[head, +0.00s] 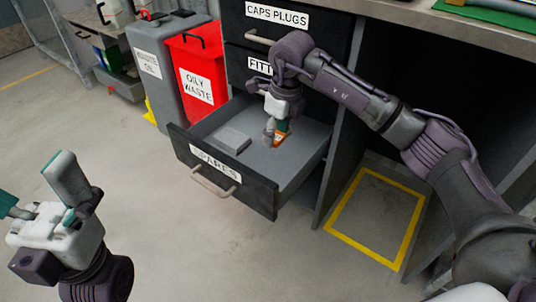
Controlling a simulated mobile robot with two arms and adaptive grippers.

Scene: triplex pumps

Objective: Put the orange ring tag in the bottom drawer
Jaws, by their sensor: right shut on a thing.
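The bottom drawer (297,170), labelled SPARES, is pulled open. My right gripper (275,136) reaches down into it, with its fingers pointing down near the drawer's floor. It is shut on the orange ring tag (281,139), which shows as a small orange patch beside the fingers; the fingers hide most of it. I cannot tell whether the tag touches the drawer floor. My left gripper (42,198) is at the lower left, away from the drawer, with its fingers spread and nothing seen between them.
A grey block (233,139) lies in the drawer, left of my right gripper. The drawer labelled CAPS PLUGS (290,22) above is closed. A red oily waste bin (196,75) and a grey waste oil bin (158,68) stand left. A yellow floor outline (345,241) lies right.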

